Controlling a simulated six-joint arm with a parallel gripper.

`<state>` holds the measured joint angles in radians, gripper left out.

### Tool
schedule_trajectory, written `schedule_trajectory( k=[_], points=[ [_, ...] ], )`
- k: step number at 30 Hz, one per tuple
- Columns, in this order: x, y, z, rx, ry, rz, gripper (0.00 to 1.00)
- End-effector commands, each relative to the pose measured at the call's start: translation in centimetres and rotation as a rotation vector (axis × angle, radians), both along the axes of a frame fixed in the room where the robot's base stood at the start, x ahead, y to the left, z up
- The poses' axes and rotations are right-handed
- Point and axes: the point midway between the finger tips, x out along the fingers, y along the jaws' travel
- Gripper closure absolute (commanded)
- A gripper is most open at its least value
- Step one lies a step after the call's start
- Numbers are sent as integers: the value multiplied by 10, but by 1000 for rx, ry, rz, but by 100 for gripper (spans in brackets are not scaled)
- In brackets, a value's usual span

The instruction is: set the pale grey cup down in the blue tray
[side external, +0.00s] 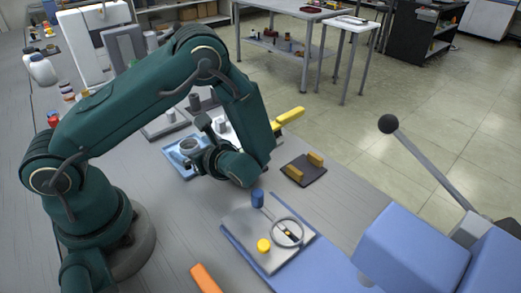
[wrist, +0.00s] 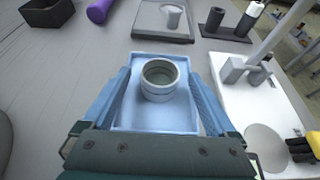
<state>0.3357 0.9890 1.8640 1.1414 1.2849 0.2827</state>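The pale grey cup (wrist: 160,88) stands upright in the blue tray (wrist: 125,118), with its open, dark mouth facing up. In the side external view, the cup (side external: 188,145) shows over the tray (side external: 172,157), partly behind my wrist. My gripper (wrist: 159,77) is open, with one blue finger on each side of the cup. A narrow strip of tray shows between each finger and the cup, so neither finger appears to touch it. The near part of the tray is hidden by the gripper body.
A grey tray with a small light cup (wrist: 173,17) lies beyond the blue tray. A dark block with cylinders (wrist: 215,20) stands beside it. A white stand (wrist: 252,95) is close on the right. A purple cylinder (wrist: 99,11) lies far left; bare table is left.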

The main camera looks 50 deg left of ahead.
Motion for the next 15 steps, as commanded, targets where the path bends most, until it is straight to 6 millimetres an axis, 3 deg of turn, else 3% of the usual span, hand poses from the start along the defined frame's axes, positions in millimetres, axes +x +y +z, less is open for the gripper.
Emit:
schedule_trajectory(
  k=[8,15],
  points=[
    [0,-2,1,0,0,-1,8],
    [1,-30,12,-1,-5,-4,8]
  ],
)
